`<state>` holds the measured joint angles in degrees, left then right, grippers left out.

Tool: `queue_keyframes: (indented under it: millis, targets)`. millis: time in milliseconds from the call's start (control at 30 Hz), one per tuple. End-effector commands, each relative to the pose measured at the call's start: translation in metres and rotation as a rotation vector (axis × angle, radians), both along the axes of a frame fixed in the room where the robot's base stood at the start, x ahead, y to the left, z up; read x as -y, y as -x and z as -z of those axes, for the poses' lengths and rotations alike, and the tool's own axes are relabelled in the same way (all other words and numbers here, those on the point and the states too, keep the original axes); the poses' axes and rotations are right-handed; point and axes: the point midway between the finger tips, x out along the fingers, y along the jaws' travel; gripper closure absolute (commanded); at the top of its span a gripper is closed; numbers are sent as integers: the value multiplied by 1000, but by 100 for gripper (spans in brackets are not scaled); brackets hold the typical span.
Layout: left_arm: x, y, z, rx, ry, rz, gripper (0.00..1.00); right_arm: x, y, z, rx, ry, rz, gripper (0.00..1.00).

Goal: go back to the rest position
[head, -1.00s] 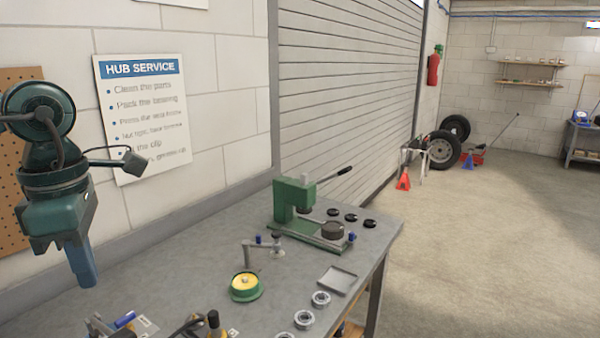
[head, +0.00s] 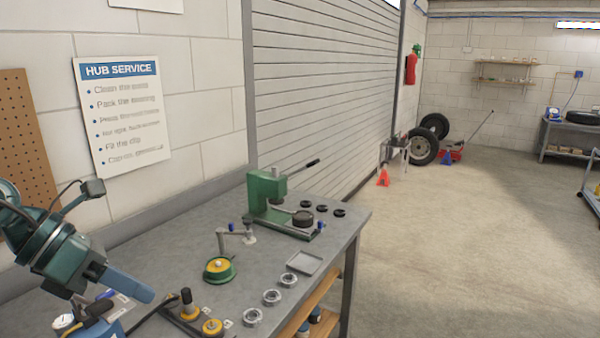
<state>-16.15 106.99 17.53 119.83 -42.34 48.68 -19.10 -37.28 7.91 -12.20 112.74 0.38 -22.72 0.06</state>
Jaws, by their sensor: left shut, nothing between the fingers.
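My left gripper (head: 128,284) is at the lower left of the head view, over the near left part of the grey workbench (head: 190,247). Its blue fingers are together with nothing held, and point right and slightly down. It hides part of the bench's near left corner. My right gripper is not in the view.
On the bench stand a green press (head: 268,195), a green-and-yellow round part (head: 219,269), several metal rings (head: 272,297), a small tray (head: 304,262) and yellow-and-black items (head: 187,302). A wall sign (head: 122,115) hangs behind. The floor (head: 460,240) to the right is clear.

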Motion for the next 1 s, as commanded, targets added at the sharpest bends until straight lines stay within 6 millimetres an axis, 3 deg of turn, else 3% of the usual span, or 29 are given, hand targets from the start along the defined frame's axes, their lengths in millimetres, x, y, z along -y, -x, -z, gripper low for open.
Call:
queue_keyframes:
  millis: [100,200,367,467,567,667,800,967,1000]
  targets:
    - [12,-16,5,10,344,-214,100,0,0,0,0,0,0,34]
    - [7,-34,7,-1,644,-453,100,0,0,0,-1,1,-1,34]
    - [-27,-53,30,-79,1069,-900,100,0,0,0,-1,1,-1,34]
    - [-54,-52,64,-167,1286,-1210,100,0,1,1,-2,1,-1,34]
    - [-73,-38,111,-288,1457,-1541,100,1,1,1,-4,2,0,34]
    - [-79,-10,165,-442,1566,-1883,100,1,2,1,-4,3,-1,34]
    - [-63,36,224,-656,1598,-2273,100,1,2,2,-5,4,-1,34]
    - [-35,78,260,-853,1544,-2565,100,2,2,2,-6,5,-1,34]
    - [-28,87,267,885,-1501,2588,100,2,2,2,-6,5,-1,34]
